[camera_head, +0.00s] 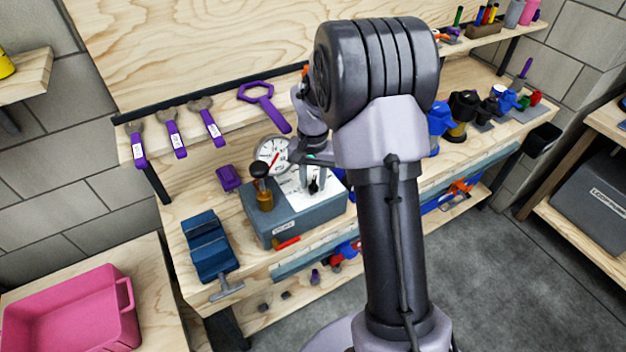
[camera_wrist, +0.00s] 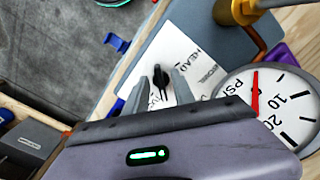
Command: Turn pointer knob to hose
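The black pointer knob (camera_head: 313,187) sits on the white label plate on top of a grey box (camera_head: 310,220). In the wrist view the knob (camera_wrist: 160,76) shows between my two fingertips, with a gap on each side. My gripper (camera_wrist: 159,84) is open and empty, with its fingers pointing at the plate. In the head view my gripper (camera_head: 312,178) is above the plate, close to the knob. The label plate (camera_wrist: 185,60) reads "HEAD" on one side; other lettering is partly hidden by the fingers. I cannot tell exactly which mark the knob points to.
A round pressure gauge (camera_head: 272,153) with a red needle stands beside the plate, close to my gripper in the wrist view (camera_wrist: 268,105). A black-topped brass plunger (camera_head: 262,185) rises from the box. A blue vise (camera_head: 208,245) is to the left.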

